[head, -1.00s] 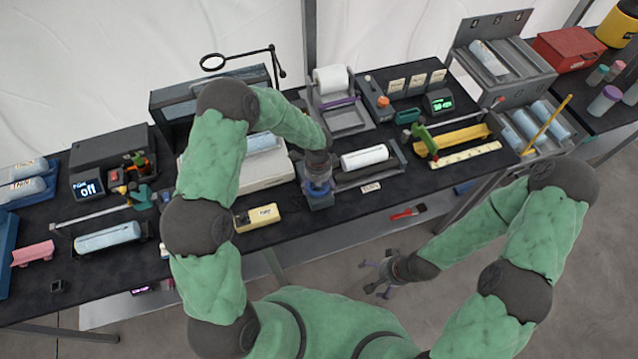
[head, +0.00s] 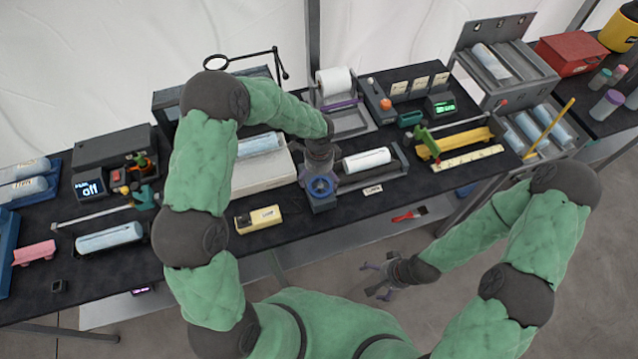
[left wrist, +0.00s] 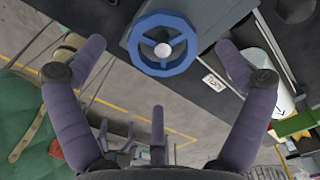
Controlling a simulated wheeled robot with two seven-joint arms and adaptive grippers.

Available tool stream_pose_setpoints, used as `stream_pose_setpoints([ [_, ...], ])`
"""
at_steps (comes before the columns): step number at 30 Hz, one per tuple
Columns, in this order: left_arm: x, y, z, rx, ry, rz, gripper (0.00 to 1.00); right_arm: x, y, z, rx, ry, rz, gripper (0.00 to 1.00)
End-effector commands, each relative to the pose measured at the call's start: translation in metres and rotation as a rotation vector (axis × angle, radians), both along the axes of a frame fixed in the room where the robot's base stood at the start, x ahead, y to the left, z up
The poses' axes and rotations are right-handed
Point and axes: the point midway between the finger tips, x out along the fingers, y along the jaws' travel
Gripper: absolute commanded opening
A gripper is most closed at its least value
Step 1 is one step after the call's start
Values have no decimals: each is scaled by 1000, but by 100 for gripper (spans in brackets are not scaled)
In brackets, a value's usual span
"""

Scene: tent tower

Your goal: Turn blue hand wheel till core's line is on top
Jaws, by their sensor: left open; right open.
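The blue hand wheel (head: 320,187) sits on the front of a grey block at the table's front edge. In the left wrist view the wheel (left wrist: 163,43) shows as a blue ring with spokes and a pale hub. The white core (head: 366,158) lies on the dark stand just right of the wheel; I cannot make out its line. My left gripper (head: 319,170) is just behind and above the wheel in the head view. In the left wrist view its fingers (left wrist: 160,50) are spread either side of the wheel, apart from it. My right gripper (head: 378,281) hangs open and empty below the table's front.
A yellow device (head: 258,218) lies left of the wheel, and a white box (head: 262,170) stands behind it. A small label (head: 373,190) is on the table edge. A yellow tray (head: 462,141) stands to the right.

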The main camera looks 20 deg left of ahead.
Motion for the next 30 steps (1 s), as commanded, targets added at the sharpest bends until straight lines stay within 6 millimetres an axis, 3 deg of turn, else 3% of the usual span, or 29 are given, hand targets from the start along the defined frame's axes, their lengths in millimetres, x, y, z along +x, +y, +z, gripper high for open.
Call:
stream_pose_setpoints([
  [3,1,1,24,1,-3,1,100,0,0,0,0,0,0,100],
  [10,-1,1,53,1,1,0,100,0,0,0,0,0,0,100],
  [30,-1,1,61,0,3,1,100,0,0,0,0,0,0,100],
])
